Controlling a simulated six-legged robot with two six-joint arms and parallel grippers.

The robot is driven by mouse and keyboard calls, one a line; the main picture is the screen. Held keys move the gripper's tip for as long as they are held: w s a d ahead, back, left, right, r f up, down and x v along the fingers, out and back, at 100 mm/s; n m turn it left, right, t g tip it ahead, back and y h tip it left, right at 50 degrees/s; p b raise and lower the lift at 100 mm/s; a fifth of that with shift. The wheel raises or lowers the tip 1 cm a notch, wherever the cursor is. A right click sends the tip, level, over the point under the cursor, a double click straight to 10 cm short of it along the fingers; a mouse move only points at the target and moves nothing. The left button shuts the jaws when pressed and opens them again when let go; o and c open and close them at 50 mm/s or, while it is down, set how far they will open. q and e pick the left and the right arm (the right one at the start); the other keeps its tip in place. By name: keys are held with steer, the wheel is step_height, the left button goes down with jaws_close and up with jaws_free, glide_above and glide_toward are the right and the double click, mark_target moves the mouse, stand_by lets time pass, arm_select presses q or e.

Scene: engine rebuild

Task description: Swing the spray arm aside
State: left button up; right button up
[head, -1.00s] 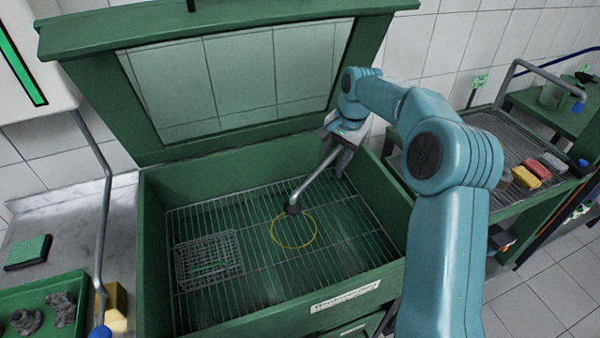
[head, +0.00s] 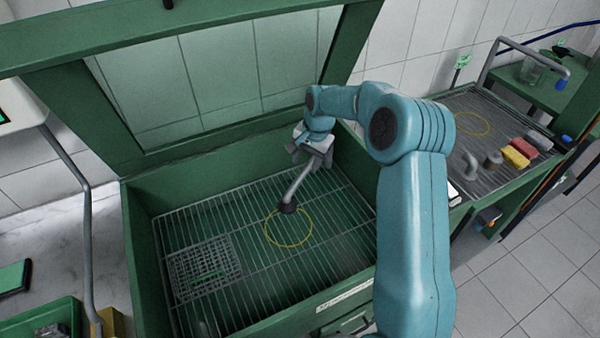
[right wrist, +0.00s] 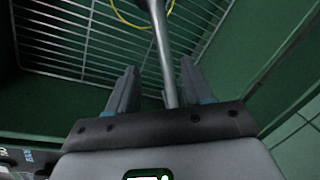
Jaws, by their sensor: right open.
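The spray arm (head: 296,186) is a grey tube in the green wash basin (head: 140,240). Its dark nozzle (head: 287,207) hangs over the far edge of a yellow ring (head: 288,228) on the wire grid. My right gripper (head: 313,154) is at the upper end of the tube, near the basin's back right corner. In the right wrist view, the open fingers (right wrist: 158,75) stand on both sides of the tube (right wrist: 165,55), with gaps visible. The tube's upper end is hidden by the gripper. My left gripper is not in view.
A wire basket (head: 204,268) lies on the grid at left. The green lid (head: 95,115) with its window stands raised behind the basin. A rack (head: 480,115) at right has another yellow ring and coloured blocks. The grid's front right is clear.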

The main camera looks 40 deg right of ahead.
mark_target(299, 177)
steer(key=x, duration=0.4)
steer(key=p+x, duration=0.1)
steer(key=x, duration=0.2)
steer(key=shift+w+a+r, duration=0.15)
steer(key=shift+w+a, duration=0.05)
steer(key=shift+w, duration=0.1)
steer(key=shift+s+d+f, duration=0.15)
steer(key=shift+f, duration=0.3)
steer(key=shift+w+f, duration=0.15)
steer(key=shift+w, duration=0.15)
steer(key=shift+s, duration=0.1)
jaws_close()
